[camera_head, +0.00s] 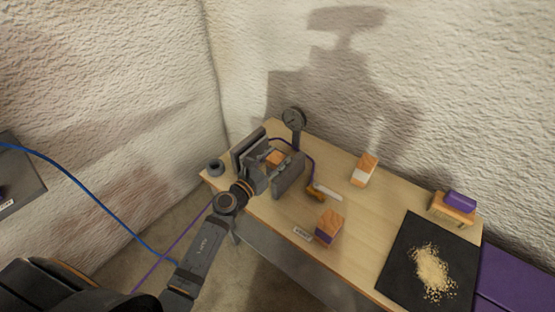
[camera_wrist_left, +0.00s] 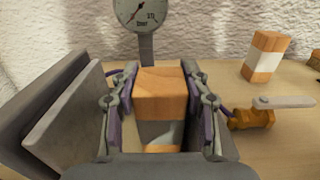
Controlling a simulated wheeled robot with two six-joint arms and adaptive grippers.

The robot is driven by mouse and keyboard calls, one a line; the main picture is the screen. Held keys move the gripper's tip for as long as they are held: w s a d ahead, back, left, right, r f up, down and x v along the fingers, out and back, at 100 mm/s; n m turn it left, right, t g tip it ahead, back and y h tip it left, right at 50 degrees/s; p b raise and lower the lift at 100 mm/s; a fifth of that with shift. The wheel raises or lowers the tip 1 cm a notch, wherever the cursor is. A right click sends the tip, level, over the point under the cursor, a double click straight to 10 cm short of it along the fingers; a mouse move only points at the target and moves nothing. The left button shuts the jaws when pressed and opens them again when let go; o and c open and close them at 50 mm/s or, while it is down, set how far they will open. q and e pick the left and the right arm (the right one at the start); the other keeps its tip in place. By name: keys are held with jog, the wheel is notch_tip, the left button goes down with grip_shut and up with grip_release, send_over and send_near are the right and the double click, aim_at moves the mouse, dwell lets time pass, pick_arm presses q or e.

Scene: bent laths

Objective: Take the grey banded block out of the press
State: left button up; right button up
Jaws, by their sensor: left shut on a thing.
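The grey banded block (camera_wrist_left: 160,90) is pale orange wood with a grey band, seen close up in the left wrist view. My left gripper (camera_wrist_left: 158,98) is shut on it, one finger on each side. In the head view, the block's orange top (camera_head: 275,158) shows just past my left gripper (camera_head: 268,164). The press has grey upright plates; the left plate (camera_head: 248,149) and right plate (camera_head: 289,175) stand on either side of the gripper and block. A round gauge (camera_head: 293,119) rises behind. The block's underside is hidden. My right gripper is not in view.
A brass valve with a pale lever (camera_head: 325,192) lies right of the press. A white-banded block (camera_head: 364,170) and a purple-banded block (camera_head: 329,227) stand farther right. A black mat (camera_head: 405,250) bears sawdust. A small stand (camera_head: 450,209) holds a purple thing.

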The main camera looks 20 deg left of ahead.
pick_arm(q)
jog(key=shift+w+a, duration=0.25)
jog(key=shift+a, duration=0.45)
jog(key=shift+w+a+b, duration=0.2)
jog(key=shift+a+b, duration=0.1)
jog(key=shift+a, duration=0.35)
jog(key=o, duration=1.4)
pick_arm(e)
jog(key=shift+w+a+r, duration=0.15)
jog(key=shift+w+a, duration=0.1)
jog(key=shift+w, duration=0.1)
pick_arm(q)
jog(key=v, duration=0.7)
jog(key=shift+s, duration=0.2)
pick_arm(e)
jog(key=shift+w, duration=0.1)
